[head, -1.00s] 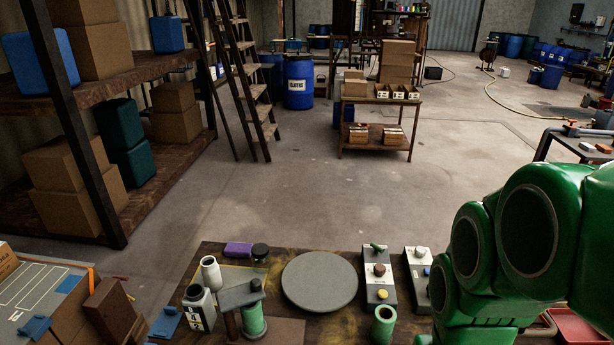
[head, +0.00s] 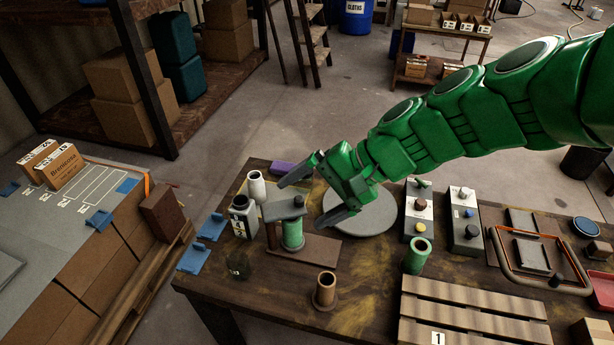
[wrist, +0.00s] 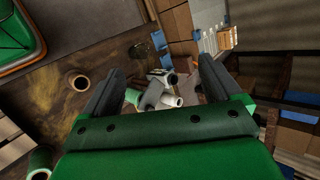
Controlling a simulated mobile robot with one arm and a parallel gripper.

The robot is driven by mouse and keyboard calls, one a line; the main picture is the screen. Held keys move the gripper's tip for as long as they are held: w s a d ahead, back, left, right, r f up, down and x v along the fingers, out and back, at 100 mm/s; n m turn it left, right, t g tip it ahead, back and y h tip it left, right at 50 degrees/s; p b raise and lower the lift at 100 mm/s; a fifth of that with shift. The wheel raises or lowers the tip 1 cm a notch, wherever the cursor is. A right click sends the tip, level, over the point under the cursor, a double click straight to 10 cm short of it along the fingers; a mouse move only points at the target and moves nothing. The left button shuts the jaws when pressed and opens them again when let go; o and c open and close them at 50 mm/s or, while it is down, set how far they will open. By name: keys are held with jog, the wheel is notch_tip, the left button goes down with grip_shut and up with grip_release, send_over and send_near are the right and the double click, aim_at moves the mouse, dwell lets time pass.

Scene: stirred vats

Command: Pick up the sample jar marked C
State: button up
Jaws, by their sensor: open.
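No letter C is legible on any jar. A dark, see-through jar (head: 238,266) with a small pale marking stands at the table's front left; it also shows in the wrist view (wrist: 138,50). Behind it is a pale jar with a dark top and a numbered label (head: 241,218), and a plain white jar (head: 257,187). A green cylinder (head: 292,235) stands in a small brown-based stand. My gripper (head: 307,201) is open and empty above the table, near the grey round plate and right of the white jar. The wrist view shows its spread fingers (wrist: 158,70).
The grey round plate (head: 365,212) lies mid-table. A brown cup (head: 325,290) and a green cup (head: 417,257) stand in front. A box-topped bench (head: 60,240) stands left.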

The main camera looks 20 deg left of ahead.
jog(key=w+a+r+m+y, duration=0.2)
jog(key=w+a+y, duration=0.1)
jog(key=w+a, duration=0.3)
jog(key=m+t+y, duration=0.2)
jog(key=m+t, duration=0.6)
jog(key=m, duration=0.8)
send_over(305, 179)
jog(key=s, duration=0.7)
notch_tip(305, 179, down, 15)
jog(key=w+d+f+m+t+h, duration=0.1)
jog(key=w+d+f+m+h, duration=0.15)
jog(key=f, duration=0.65)
jog(key=w+d+f+m+t+h, duration=0.15)
jog(key=w+f+m, duration=0.25)
jog(key=f, duration=0.4)
jog(key=shift+g+y, duration=0.25)
jog(key=shift+y, duration=0.05)
jog(key=shift+x, duration=3.05)
jog(key=shift+s+a+r, duration=0.1)
jog(key=c, duration=1.1)
